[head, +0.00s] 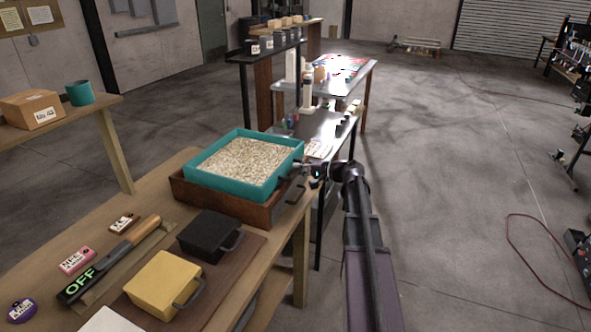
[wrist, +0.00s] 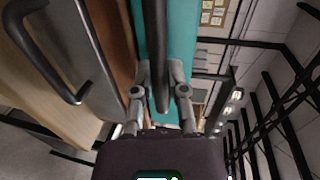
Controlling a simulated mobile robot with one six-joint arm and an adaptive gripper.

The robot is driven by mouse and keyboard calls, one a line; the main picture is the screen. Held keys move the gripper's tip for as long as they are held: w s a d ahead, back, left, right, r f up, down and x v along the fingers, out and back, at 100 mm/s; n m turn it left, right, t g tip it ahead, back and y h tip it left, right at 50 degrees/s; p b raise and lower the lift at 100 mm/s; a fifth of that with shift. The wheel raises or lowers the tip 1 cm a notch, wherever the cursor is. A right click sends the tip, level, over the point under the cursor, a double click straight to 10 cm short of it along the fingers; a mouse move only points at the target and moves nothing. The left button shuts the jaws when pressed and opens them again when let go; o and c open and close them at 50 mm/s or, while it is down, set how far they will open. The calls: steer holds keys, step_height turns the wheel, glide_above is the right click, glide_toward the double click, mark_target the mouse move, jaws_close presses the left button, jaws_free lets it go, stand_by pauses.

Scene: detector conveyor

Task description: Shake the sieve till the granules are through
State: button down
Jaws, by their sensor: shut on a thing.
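The teal sieve (head: 222,184) is full of pale granules (head: 245,160). It sits on or just above a brown wooden tray (head: 212,203) at the far end of the wooden bench; I cannot tell whether they touch. My gripper (head: 299,172) is at the sieve's right side. In the wrist view my gripper (wrist: 160,85) is shut on the sieve's dark handle (wrist: 154,40), beside the teal wall (wrist: 181,40). The brown tray (wrist: 116,35) also shows there. The granules and the sieve's underside are hidden in the wrist view.
A black box (head: 208,236) and a yellow box (head: 163,284), both with handles, stand nearer on the bench. A long tool marked OFF (head: 75,288) lies at the left among small labelled items. Open floor (head: 460,180) lies to the right.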

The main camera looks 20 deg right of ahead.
steer(key=c, duration=0.7)
jaws_free()
steer(key=shift+w, duration=0.15)
steer(key=shift+o, duration=0.3)
steer(key=shift+a, duration=0.1)
